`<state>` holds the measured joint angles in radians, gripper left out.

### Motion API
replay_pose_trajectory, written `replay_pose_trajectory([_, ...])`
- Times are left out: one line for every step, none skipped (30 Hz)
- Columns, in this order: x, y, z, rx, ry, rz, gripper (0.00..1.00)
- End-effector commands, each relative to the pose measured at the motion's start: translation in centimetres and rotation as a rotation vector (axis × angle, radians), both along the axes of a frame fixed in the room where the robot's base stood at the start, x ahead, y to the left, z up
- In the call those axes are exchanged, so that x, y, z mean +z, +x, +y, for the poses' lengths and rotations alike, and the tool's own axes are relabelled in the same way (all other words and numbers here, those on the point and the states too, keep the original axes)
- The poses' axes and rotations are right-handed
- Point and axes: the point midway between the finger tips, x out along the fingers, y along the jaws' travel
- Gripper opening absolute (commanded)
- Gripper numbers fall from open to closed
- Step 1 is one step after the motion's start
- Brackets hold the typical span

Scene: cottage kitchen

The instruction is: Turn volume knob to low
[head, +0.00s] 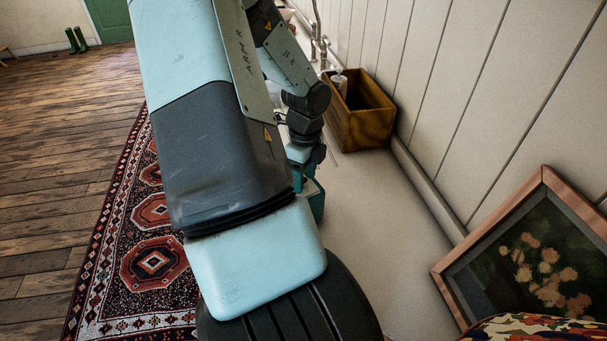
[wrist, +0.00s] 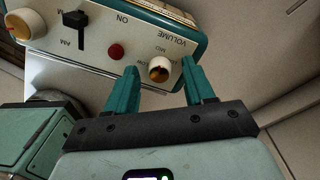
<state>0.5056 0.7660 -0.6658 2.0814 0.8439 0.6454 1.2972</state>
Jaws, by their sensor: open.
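The volume knob (wrist: 160,69) is a cream round knob with an orange-brown face on the white front panel of a teal radio (wrist: 195,47). I cannot tell the knob's setting. My gripper (wrist: 159,66) is open, its two teal fingers on either side of the knob in the picture. Whether they touch it is unclear. In the head view my arm hides the knob, and only a teal piece, seemingly the radio (head: 317,200), shows beside it.
On the panel are a red button (wrist: 116,52), a black AM switch (wrist: 75,32) and another cream knob (wrist: 24,24). A wooden box (head: 360,115) stands farther back on the pale counter (head: 365,220). A framed flower picture (head: 535,260) leans at the right wall.

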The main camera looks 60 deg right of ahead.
Motion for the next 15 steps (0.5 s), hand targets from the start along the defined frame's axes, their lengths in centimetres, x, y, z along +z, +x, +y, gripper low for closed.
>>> replay_pose_trajectory([-0.02,0.0,0.01,0.0,0.0,0.0,0.53])
replay_pose_trajectory([-0.01,0.0,0.0,0.0,0.0,0.0,0.53])
replay_pose_trajectory([-0.01,0.0,0.01,0.0,0.0,0.0,0.53])
replay_pose_trajectory([0.0,0.0,0.01,0.0,0.0,0.0,0.53])
replay_pose_trajectory([0.0,0.0,0.01,0.0,0.0,0.0,0.53])
replay_pose_trajectory([0.01,0.0,0.01,0.0,0.0,0.0,0.49])
replay_pose_trajectory([0.01,0.0,0.01,0.0,0.0,0.0,0.44])
replay_pose_trajectory([0.01,0.0,0.01,0.0,0.0,0.0,0.4])
replay_pose_trajectory([0.02,0.01,0.01,0.0,0.0,0.0,0.33])
replay_pose_trajectory([0.02,0.01,0.01,0.0,0.0,0.0,0.29])
replay_pose_trajectory([0.02,0.0,0.01,0.0,0.0,0.0,0.24])
replay_pose_trajectory([0.02,0.01,0.01,0.0,0.0,0.0,0.18])
replay_pose_trajectory([0.02,0.01,0.01,0.001,0.0,0.0,0.13])
replay_pose_trajectory([0.02,0.01,0.01,0.001,0.0,0.0,0.09])
replay_pose_trajectory([0.03,0.01,0.01,0.001,0.0,0.0,0.03])
